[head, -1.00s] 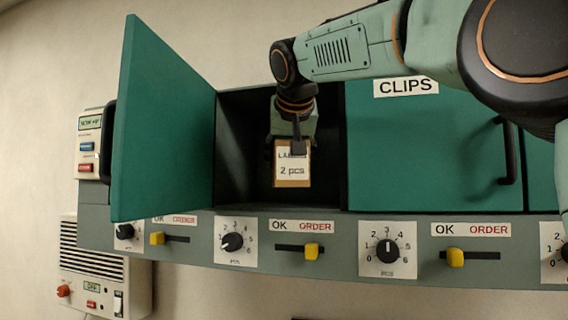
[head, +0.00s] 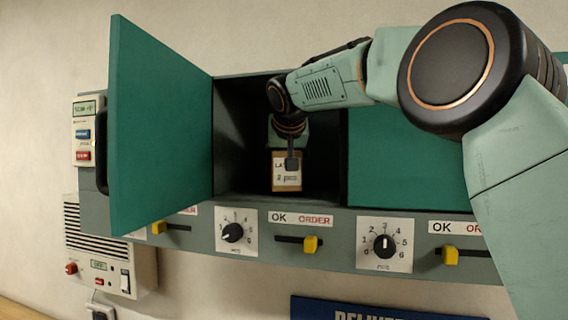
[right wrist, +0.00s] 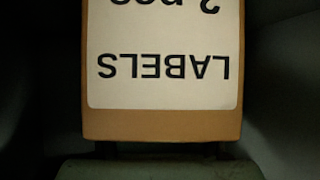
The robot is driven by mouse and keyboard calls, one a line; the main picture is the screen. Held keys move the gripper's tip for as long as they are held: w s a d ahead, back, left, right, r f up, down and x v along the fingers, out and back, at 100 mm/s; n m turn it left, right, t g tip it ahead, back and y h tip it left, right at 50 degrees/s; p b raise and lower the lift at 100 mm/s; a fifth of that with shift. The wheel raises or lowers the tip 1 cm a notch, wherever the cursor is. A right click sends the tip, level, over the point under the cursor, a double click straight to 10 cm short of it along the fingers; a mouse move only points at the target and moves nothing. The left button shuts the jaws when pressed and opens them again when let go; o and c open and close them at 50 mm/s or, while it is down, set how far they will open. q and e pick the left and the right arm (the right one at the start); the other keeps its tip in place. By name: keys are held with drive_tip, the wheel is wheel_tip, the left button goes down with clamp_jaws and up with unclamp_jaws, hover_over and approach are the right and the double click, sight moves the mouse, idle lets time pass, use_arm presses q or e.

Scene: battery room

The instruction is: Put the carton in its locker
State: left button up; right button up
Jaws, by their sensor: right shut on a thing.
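The carton (head: 286,184) is a small brown box with a white label reading "2 pcs". My right gripper (head: 291,160) is shut on its upper part and holds it upright inside the open locker (head: 240,150). In the right wrist view the carton (right wrist: 160,124) fills the middle, and its label reads "LABELS" upside down. The locker's green door (head: 160,130) stands open to the left. I cannot tell whether the carton's bottom touches the locker floor. My left gripper is not in view.
Below the locker are a dial (head: 236,232) and a yellow slider (head: 311,244) under an "OK ORDER" strip. A closed green door (head: 405,160) is to the right, partly behind my right arm. A white control box (head: 88,130) is on the left.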

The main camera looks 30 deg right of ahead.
drive_tip(key=shift+d+f, duration=0.1)
drive_tip(key=shift+f, duration=0.25)
drive_tip(key=shift+w+f, duration=0.2)
drive_tip(key=o, duration=1)
drive_tip(key=shift+c, duration=0.2)
drive_tip(key=o, duration=0.4)
drive_tip(key=shift+s+r, duration=0.1)
drive_tip(key=shift+s, duration=0.2)
drive_tip(key=shift+w, duration=0.25)
